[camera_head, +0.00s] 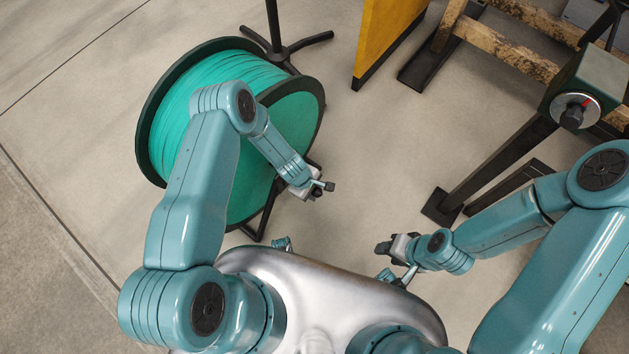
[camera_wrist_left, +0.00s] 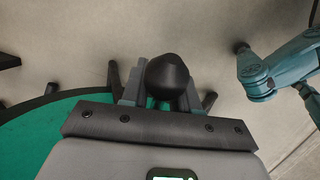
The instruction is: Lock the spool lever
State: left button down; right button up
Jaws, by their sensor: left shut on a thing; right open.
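The spool (camera_head: 190,95) is a large drum wound with teal cable between dark-rimmed flanges, standing on a black stand. My left gripper (camera_head: 320,187) is at the right side of its near flange. In the left wrist view the gripper (camera_wrist_left: 165,95) is shut on a black rounded knob (camera_wrist_left: 168,72), which looks like the end of the spool lever. The lever's shaft is hidden behind the knob and gripper, so I cannot tell its angle. The teal flange (camera_wrist_left: 50,140) shows at lower left there. My right gripper (camera_head: 390,258) is open and empty, low over the floor, apart from the spool.
A black stand with splayed feet (camera_head: 278,50) is behind the spool. A yellow panel (camera_head: 385,35) stands at the top. A black-legged frame with worn beams (camera_head: 505,50) and a box with a round dial (camera_head: 575,108) is at right. The floor between spool and frame is clear.

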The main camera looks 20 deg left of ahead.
pick_arm(q)
notch_tip(320, 180, down, 7)
jog(key=a+m+t+y+b, duration=0.1)
jog(key=t+y+b, duration=0.3)
jog(key=y+b, duration=0.7)
jog(key=shift+w+a, duration=0.45)
jog(key=shift+a, duration=0.05)
jog(key=shift+t, duration=0.3)
jog(key=c, duration=1)
grip_release()
jog(key=shift+o, duration=0.2)
jog(key=shift+a, duration=0.1)
jog(key=shift+r, duration=0.1)
jog(key=p+v, duration=0.2)
jog(key=v, duration=0.5)
